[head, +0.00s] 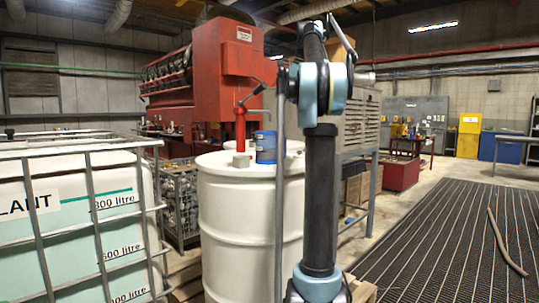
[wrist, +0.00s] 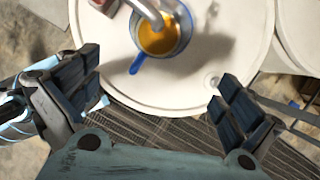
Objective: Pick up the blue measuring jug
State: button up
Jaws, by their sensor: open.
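The fingers cannot be clearly made out in the head view.
A caged white tank (head: 75,215) stands at the left. A hose (head: 505,243) lies on the ribbed floor mat (head: 430,230) at the right.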

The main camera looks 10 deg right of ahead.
send_near(265, 140)
jog(key=w+d+f, duration=0.1)
jog(key=w+d, duration=0.2)
jog(key=w, duration=0.2)
jog(key=shift+a+x, duration=0.25)
jog(key=shift+x, duration=1.1)
jog(key=shift+a+x, duration=0.25)
jog(key=shift+x, duration=1.05)
jog(key=shift+w+r, duration=0.1)
jog(key=shift+r, duration=0.05)
jog(key=c, duration=1.9)
jog(key=shift+r, duration=0.15)
